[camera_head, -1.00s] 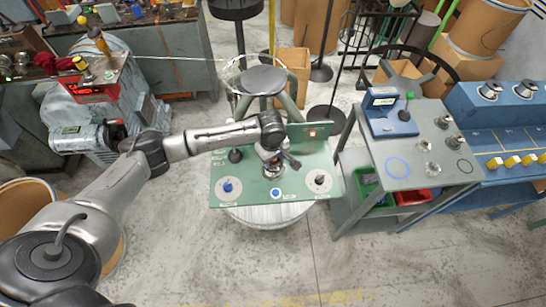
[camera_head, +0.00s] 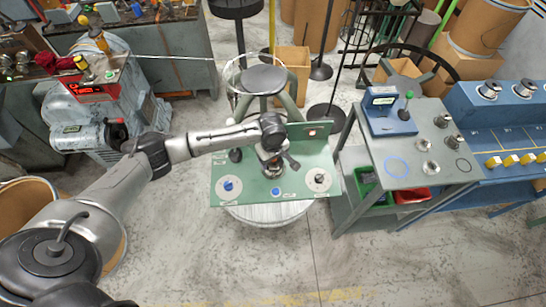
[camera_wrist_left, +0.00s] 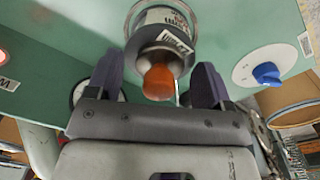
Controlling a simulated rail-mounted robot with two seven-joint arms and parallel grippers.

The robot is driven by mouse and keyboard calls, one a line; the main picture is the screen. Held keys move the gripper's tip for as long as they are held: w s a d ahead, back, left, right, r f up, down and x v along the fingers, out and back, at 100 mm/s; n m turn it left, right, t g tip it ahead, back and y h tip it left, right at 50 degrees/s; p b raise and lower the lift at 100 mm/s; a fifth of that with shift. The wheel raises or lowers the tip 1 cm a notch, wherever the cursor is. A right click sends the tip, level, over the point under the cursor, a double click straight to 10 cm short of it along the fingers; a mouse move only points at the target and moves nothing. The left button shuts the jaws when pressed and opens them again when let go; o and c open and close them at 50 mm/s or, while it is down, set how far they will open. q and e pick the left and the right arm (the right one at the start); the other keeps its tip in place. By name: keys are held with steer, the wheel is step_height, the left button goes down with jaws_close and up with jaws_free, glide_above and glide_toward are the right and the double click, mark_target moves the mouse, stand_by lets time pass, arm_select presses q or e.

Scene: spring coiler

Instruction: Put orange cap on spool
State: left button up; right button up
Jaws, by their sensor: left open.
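In the left wrist view, an orange cap (camera_wrist_left: 159,82) with a rounded end shows at the near end of a grey cylinder with a printed label, likely the spool (camera_wrist_left: 163,55). Whether the cap is seated on it or only in front of it I cannot tell. My left gripper (camera_wrist_left: 157,86) is open, with one dark finger on each side of the orange cap and gaps between. In the head view, my left gripper (camera_head: 282,160) is over the green panel, and the wrist and fingers largely hide the cap and spool there. My right gripper is not in view.
The green panel (camera_head: 240,197) carries a dial with a blue knob (camera_head: 228,185) at left and another dial (camera_head: 318,180) at right. A stool (camera_head: 264,79) stands behind it. A grey table (camera_head: 425,180) with a blue meter (camera_head: 388,122) stands to the right.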

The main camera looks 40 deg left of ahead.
arm_select(q)
steer(key=shift+r+b, duration=0.25)
steer(key=shift+b, duration=0.15)
step_height(320, 180, up, 13)
steer(key=p, duration=0.1)
steer(key=shift+s+f+p, duration=0.2)
steer(key=shift+p, duration=0.1)
steer(key=s+d+f+m+t+h, duration=0.2)
steer(key=s+d+f+m, duration=0.9)
steer(key=s+d, duration=0.3)
steer(key=s+a+m+y, duration=0.1)
steer(key=s+a+m, duration=0.1)
steer(key=s, duration=0.5)
steer(key=s+a+m+t+y, duration=0.1)
steer(key=s+a+m, duration=0.1)
steer(key=s, duration=0.5)
steer(key=shift+s+f+m, duration=0.2)
steer(key=shift+s+m, duration=0.2)
steer(key=shift+m, duration=0.5)
